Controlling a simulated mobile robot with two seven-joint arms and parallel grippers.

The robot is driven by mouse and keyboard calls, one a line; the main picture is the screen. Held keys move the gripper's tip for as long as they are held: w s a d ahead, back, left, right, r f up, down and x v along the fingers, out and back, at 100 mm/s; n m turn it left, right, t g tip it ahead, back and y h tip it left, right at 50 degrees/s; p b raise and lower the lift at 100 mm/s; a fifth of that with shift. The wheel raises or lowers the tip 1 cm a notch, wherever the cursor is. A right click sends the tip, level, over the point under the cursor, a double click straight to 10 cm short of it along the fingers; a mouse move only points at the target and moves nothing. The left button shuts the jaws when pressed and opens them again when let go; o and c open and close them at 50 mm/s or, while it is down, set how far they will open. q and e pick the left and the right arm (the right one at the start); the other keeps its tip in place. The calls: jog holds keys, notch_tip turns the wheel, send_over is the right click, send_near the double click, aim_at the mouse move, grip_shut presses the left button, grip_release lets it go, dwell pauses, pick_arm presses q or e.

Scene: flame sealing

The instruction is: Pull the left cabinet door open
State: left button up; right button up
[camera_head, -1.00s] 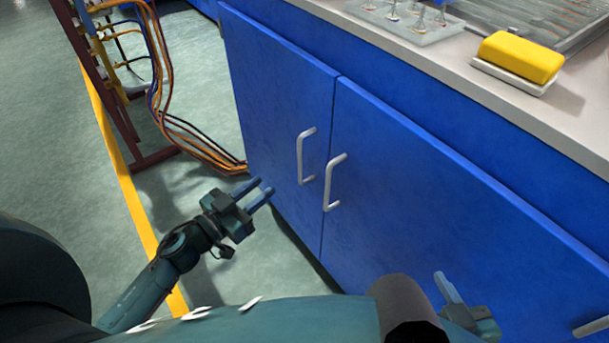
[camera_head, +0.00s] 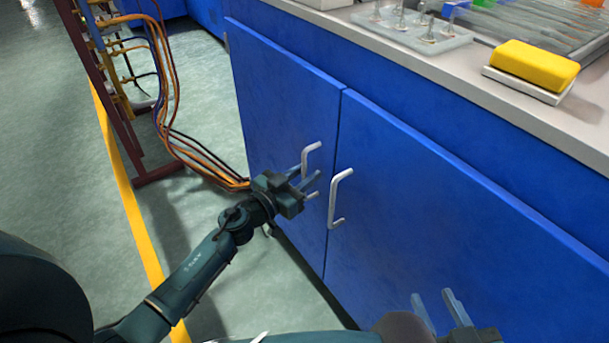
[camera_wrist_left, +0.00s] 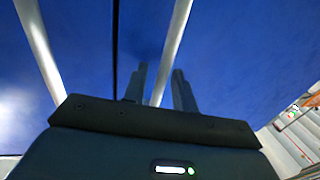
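The left cabinet door (camera_head: 280,95) is blue and looks shut, flush with the right door (camera_head: 430,200). Its silver bar handle (camera_head: 312,149) is partly hidden by my left gripper (camera_head: 311,178). That gripper is open at the handle, its fingers pointing at the door. In the left wrist view, the silver handle (camera_wrist_left: 177,38) runs between the two parted fingers (camera_wrist_left: 159,85); I cannot tell whether they touch it. The right door's handle (camera_head: 335,198) is close beside the fingers. My right gripper (camera_head: 440,305) is open and empty, low in front of the right door.
A rack (camera_head: 108,85) with orange and blue cables (camera_head: 170,100) stands on the floor to the left. The worktop (camera_head: 465,75) above the doors bears a yellow sponge (camera_head: 535,64) and a clear rack (camera_head: 415,32). Green floor (camera_head: 60,170) is clear to the left.

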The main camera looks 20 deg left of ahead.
pick_arm(q)
jog(key=shift+w, duration=0.1)
grip_shut()
dwell(0.5)
